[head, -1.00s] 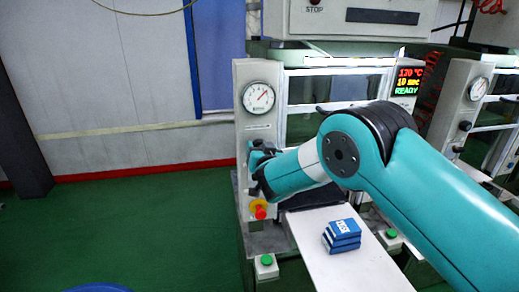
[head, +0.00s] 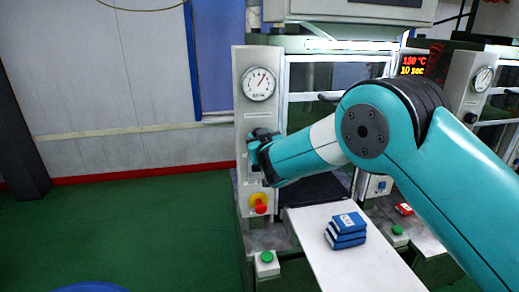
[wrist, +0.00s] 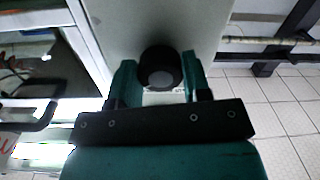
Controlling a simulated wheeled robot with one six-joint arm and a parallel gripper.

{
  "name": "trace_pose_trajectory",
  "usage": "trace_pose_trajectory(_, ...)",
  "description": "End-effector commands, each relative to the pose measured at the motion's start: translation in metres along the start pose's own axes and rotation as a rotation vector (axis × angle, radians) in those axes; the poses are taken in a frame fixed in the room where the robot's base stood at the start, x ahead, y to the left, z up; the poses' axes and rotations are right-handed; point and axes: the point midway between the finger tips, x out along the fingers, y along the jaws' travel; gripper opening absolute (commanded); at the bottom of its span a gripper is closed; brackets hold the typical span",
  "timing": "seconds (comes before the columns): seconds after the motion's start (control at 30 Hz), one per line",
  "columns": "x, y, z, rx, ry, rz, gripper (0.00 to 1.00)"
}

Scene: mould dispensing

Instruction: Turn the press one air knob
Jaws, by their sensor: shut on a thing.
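The air knob (wrist: 161,70) is black and round with a grey end face. It sits between my gripper's two fingers in the wrist view, in front of the pale press panel. My gripper (wrist: 160,84) is shut on the knob. In the head view my gripper (head: 256,150) is at the front of press one's light grey panel (head: 240,118), below the round white gauge (head: 258,84). There the knob is hidden behind my gripper.
A red emergency button (head: 261,208) is just below my gripper. A blue stack (head: 345,231) lies on the white plate (head: 319,262). A green button (head: 266,257) is at the lower front. A second gauge panel (head: 480,84) stands at right. Green floor is open at left.

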Motion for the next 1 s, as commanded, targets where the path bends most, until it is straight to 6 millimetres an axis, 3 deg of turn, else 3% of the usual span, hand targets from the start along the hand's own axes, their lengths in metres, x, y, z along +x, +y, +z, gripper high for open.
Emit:
trace_pose_trajectory(0.5,-0.0002,-0.0011,0.0018,-0.333,-0.010,0.000,0.20)
trace_pose_trajectory(1.0,-0.0002,-0.0010,0.0001,-0.396,-0.012,-0.001,0.20)
